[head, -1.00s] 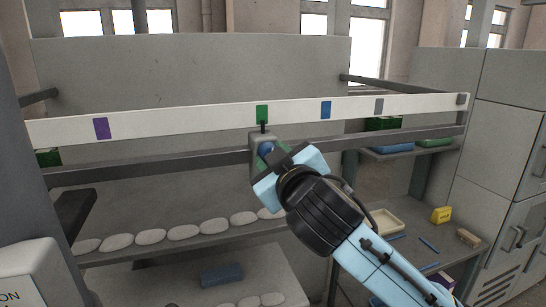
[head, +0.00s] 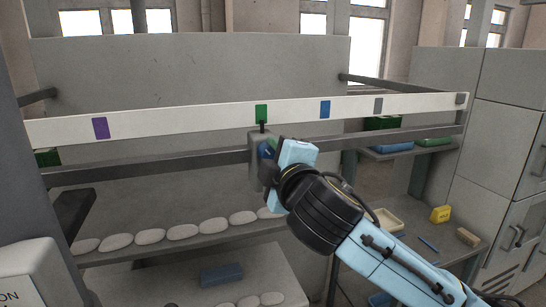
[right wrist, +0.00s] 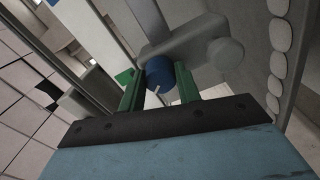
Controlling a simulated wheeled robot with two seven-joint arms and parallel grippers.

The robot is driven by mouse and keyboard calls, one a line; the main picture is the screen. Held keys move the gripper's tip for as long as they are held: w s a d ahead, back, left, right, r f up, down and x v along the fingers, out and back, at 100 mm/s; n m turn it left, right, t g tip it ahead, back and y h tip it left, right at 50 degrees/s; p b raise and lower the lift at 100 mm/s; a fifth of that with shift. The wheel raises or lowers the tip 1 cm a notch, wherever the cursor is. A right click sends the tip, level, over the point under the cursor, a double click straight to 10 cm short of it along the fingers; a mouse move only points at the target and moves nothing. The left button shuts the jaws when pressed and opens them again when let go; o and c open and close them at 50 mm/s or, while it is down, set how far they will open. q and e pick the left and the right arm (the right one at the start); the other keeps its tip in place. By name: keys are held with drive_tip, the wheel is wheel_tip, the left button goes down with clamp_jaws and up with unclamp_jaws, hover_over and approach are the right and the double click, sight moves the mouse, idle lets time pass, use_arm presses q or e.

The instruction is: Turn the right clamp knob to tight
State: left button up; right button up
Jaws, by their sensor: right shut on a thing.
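The blue clamp knob (head: 263,152) sits on the front of a grey clamp block (head: 256,137) on the dark rail, below the green mark on the white strip. In the right wrist view the knob (right wrist: 160,74) is round with a short white line on its face. My right gripper (head: 268,151) comes in from the lower right and is shut on the knob. Its green fingers (right wrist: 158,85) stand on either side of it in the right wrist view. In the head view the gripper hides part of the knob and clamp. My left gripper is out of view.
The white strip (head: 200,120) carries purple, green, blue and grey marks. The dark rail (head: 110,171) runs below it. A shelf with several pale rounded pieces (head: 184,232) lies lower. At right are a shelf with a yellow block (head: 440,214) and grey cabinets (head: 510,130).

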idle(0.4)
drive_tip(key=o, duration=1)
drive_tip(key=shift+s, duration=0.1)
drive_tip(key=shift+b+v, duration=1.55)
drive_tip(key=shift+v, duration=5.1)
